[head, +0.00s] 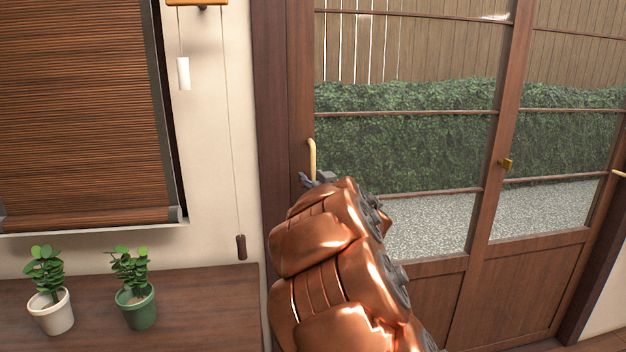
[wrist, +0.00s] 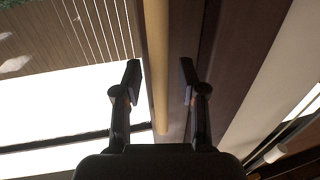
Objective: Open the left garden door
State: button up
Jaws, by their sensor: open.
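The left garden door (head: 478,200) is a brown wood frame with glass panes and looks shut. Its pale upright bar handle (head: 312,156) is on the door's left edge in the head view. My gripper (head: 316,181) is at the lower end of this handle, largely hidden behind my copper-coloured arm. In the wrist view, my gripper (wrist: 160,82) is open, with one finger on each side of the handle (wrist: 156,60). The fingers show gaps to the handle on both sides; contact is not visible.
The right garden door (head: 522,260) has a small brass latch (head: 506,164). A wooden counter (head: 195,290) at left holds a white-potted plant (head: 50,308) and a green-potted plant (head: 136,305). A blind (head: 80,110) and hanging cord pull (head: 241,247) are above it.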

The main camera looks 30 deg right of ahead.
grip_shut()
dwell(0.3)
dwell(0.4)
